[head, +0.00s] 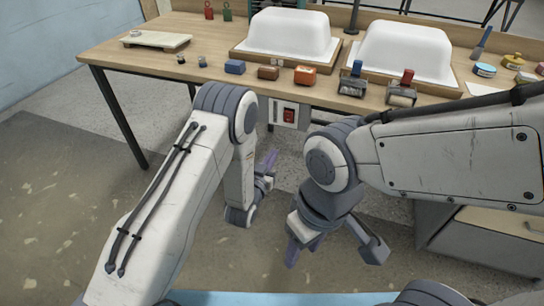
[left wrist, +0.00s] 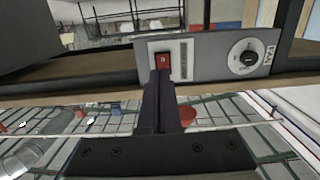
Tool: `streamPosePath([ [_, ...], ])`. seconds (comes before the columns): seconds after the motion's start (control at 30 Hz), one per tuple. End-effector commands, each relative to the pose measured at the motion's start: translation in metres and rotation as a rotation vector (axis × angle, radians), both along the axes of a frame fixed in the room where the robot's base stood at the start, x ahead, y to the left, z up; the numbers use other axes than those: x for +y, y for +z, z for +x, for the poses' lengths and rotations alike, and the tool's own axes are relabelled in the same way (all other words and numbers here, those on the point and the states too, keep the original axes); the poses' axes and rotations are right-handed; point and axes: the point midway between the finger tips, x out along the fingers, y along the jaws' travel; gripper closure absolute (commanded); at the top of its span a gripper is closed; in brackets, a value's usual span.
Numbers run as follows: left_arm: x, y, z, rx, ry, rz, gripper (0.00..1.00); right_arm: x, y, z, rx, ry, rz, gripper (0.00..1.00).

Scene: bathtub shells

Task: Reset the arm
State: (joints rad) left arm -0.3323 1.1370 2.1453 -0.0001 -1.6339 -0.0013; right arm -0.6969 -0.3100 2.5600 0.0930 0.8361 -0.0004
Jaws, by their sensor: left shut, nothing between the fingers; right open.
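My left gripper (head: 267,163) hangs in front of the workbench, below the front edge of its top. In the left wrist view its dark fingers (left wrist: 160,100) are together with nothing between them. They point at a grey control panel (left wrist: 215,58) with a red switch (left wrist: 162,62) and a round dial. The fingertips overlap the switch's lower edge in that view; I cannot tell whether they touch it. In the head view the panel (head: 287,113) is under the bench top. My right gripper (head: 335,254) is lower and to the right, open and empty, its fingers spread above the floor.
The workbench (head: 130,58) carries two white tub shells (head: 288,34) (head: 405,50) on wooden bases. Small blocks and two tools with rollers (head: 401,90) line its front edge. A cabinet (head: 485,240) stands at the right. The floor below the bench is open.

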Motion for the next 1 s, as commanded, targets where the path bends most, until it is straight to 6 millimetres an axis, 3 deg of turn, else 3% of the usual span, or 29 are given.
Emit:
streamPosePath([
  [0.5, -0.001, 0.001, 0.0, 0.008, -0.002, 0.002, 1.0, 0.0, 0.0, 0.0, 0.0, 0.0, 0.0, 0.5],
  [0.73, -0.028, 0.027, -0.001, 0.177, -0.042, 0.065, 1.0, 0.0, 0.0, 0.0, 0.0, 0.0, 0.0, 0.5],
  [0.87, -0.045, 0.047, -0.024, 0.353, -0.079, 0.133, 1.0, 0.0, 0.0, 0.0, 0.0, 0.0, 0.0, 0.5],
  [1.0, -0.053, 0.068, -0.067, 0.546, -0.12, 0.214, 1.0, 0.0, 0.0, 0.0, 0.0, 0.0, 0.0, 0.5],
])
